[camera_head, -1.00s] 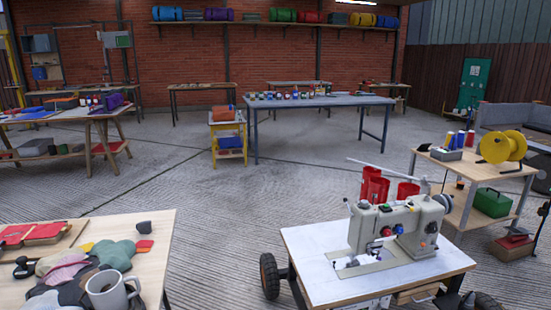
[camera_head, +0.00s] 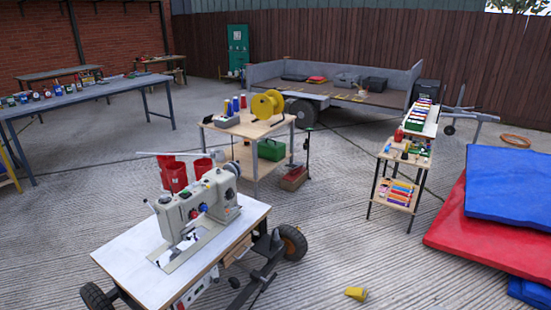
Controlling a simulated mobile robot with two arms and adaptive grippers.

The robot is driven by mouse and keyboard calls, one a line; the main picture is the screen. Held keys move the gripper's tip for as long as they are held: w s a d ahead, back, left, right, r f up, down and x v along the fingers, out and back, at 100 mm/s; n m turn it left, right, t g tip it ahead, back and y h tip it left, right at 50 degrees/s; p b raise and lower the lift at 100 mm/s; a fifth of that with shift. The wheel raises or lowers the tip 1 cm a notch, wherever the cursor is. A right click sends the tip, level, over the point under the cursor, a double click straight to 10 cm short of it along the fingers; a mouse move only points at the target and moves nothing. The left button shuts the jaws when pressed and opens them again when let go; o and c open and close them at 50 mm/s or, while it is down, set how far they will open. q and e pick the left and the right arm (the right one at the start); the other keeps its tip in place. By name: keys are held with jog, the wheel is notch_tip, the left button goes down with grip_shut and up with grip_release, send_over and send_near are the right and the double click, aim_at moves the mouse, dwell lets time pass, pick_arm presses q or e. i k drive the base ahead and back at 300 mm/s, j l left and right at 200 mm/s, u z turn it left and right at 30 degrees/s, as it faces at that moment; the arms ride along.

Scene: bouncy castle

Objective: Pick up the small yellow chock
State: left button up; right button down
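A small yellow chock (camera_head: 356,293) lies on the grey concrete floor near the bottom of the head view, right of centre. It is apart from the things around it, between the wheeled sewing machine table and the red and blue mats. Neither of my grippers shows in the head view.
The wheeled table (camera_head: 133,258) carries a sewing machine (camera_head: 190,207) at the lower left. Red (camera_head: 480,240) and blue (camera_head: 512,186) mats fill the right side. A small shelf (camera_head: 404,157) and a trailer (camera_head: 335,92) stand farther back. The floor around the chock is clear.

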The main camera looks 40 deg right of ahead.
aim_at(359, 294)
jog(key=z, duration=2.2)
jog(key=i+l, duration=0.2)
jog(key=l, duration=0.15)
jog(key=i+l, duration=0.15)
jog(key=l, duration=0.2)
jog(key=i+l+u, duration=0.1)
jog(key=l, duration=0.3)
jog(key=i+l, duration=0.4)
jog(key=l, duration=0.35)
